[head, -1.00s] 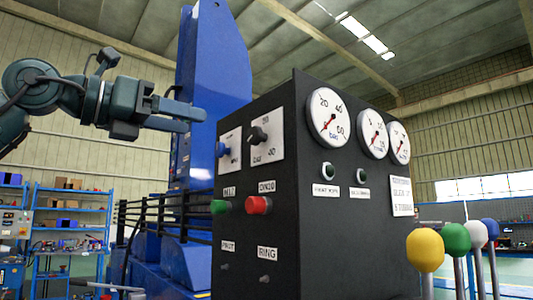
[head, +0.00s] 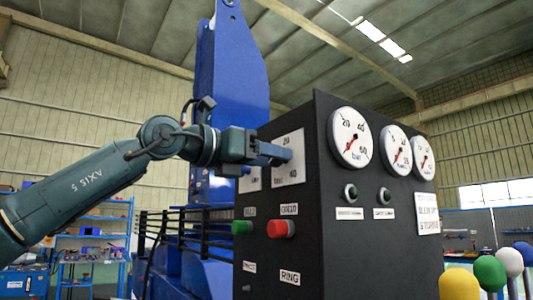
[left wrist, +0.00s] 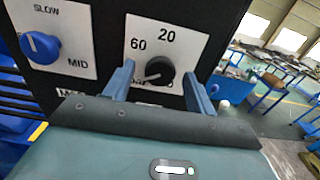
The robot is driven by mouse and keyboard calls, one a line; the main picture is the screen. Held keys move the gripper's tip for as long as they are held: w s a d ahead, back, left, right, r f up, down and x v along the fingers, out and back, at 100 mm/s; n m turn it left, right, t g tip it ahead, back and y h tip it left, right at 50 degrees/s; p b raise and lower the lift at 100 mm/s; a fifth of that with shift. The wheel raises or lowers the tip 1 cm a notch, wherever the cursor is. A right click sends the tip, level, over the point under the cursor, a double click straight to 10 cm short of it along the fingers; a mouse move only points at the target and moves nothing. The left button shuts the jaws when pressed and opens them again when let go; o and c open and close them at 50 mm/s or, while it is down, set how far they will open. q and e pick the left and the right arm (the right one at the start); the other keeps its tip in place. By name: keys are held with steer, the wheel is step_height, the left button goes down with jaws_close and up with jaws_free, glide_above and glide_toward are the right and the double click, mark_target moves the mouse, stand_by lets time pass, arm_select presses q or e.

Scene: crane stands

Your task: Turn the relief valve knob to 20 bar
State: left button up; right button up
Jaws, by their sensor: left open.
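The relief valve knob is a round black knob (left wrist: 159,71) on a white scale plate (left wrist: 140,28) marked 60, 20 and bar. A white line on the knob points left and slightly down, below the 60. My left gripper (left wrist: 157,69) is open, with one blue finger on each side of the knob; I cannot tell if they touch it. In the head view my left gripper (head: 288,156) covers the knob in front of its plate (head: 289,140), where 20 and 40 show. My right gripper is in neither view.
A blue knob (left wrist: 40,46) on a SLOW/MID plate sits left of the black one. Below are a green button (head: 242,227) and a red button (head: 281,228). Round gauges (head: 349,137) are on the panel's right face. Coloured ball-topped levers (head: 490,272) stand lower right.

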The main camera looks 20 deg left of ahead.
arm_select(q)
steer(key=shift+c, duration=0.3)
steer(key=shift+c, duration=0.6)
steer(key=c, duration=0.8)
steer(key=shift+f+b, duration=0.1)
steer(key=shift+b, duration=0.2)
